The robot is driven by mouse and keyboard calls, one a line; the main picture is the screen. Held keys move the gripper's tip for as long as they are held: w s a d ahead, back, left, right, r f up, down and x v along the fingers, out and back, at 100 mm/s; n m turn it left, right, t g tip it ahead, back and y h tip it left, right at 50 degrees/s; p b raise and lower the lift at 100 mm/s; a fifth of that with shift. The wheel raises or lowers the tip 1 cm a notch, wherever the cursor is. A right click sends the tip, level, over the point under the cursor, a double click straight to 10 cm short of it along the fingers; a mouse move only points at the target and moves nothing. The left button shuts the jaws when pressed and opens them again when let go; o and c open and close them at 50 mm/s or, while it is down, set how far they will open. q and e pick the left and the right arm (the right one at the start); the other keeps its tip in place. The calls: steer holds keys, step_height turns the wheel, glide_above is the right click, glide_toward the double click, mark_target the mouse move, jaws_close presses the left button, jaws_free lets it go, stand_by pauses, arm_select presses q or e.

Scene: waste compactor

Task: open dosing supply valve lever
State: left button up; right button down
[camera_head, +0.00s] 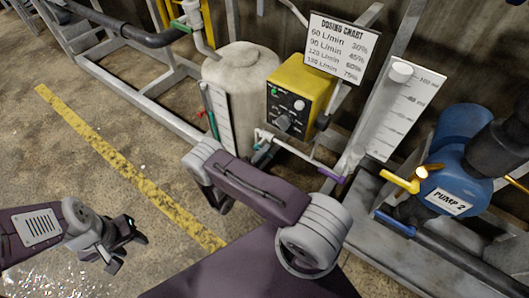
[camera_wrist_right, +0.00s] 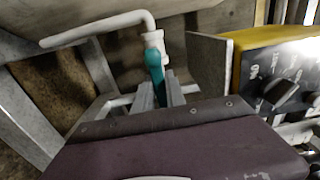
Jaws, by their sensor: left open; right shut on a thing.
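The teal lever (camera_wrist_right: 153,64) stands upright on a white pipe fitting in the right wrist view, its lower part between the two grey fingers of my right gripper (camera_wrist_right: 160,92). The gripper is shut on this lever. A small part of the teal lever (camera_head: 262,154) also shows in the head view, below the yellow dosing box (camera_head: 300,96); my right arm hides most of the gripper there. My left gripper (camera_head: 128,252) is open and empty above the floor at the lower left, far from the lever.
A purple lever (camera_head: 332,175) sits at the right end of the white pipe. A clear graduated column (camera_head: 385,110) and the blue Pump 2 (camera_head: 450,165), with yellow and blue levers, stand at the right. A pale tank (camera_head: 240,75) is behind. The floor at left is clear.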

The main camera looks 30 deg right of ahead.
steer(key=c, duration=1.4)
jaws_free()
steer(key=shift+a, duration=0.15)
steer(key=p+v, duration=0.2)
steer(key=v, duration=0.7)
